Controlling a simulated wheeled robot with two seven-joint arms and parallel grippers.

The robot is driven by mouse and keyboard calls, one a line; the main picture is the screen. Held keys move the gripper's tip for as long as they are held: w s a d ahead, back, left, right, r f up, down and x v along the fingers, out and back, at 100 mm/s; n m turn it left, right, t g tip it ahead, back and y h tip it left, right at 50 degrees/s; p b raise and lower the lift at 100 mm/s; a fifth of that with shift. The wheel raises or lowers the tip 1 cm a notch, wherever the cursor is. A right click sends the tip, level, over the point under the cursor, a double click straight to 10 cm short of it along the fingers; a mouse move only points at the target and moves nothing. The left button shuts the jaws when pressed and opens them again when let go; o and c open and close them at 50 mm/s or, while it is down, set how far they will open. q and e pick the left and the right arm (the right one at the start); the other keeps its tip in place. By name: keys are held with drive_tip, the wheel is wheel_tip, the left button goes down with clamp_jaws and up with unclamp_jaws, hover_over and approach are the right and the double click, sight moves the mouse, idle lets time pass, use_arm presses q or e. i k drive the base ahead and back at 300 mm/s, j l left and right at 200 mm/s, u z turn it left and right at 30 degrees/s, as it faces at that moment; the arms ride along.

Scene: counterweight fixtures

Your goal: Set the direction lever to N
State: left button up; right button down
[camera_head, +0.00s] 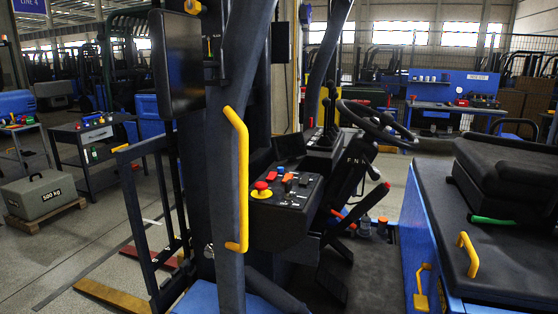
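The steering column panel (349,172) of a forklift carries white letters; I can read F and N, and any further letter is hidden or too small. Neither of my grippers shows in the head view.
A dark pillar with a yellow grab handle (239,180) stands in front. Behind it is a console with a red-and-yellow button (261,189) and several switches. The seat (505,185) is at right, with the cab floor (372,265) open between. A 500 kg weight (43,195) sits at left.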

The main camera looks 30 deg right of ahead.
sight(372, 172)
drive_tip(key=z, duration=1.55)
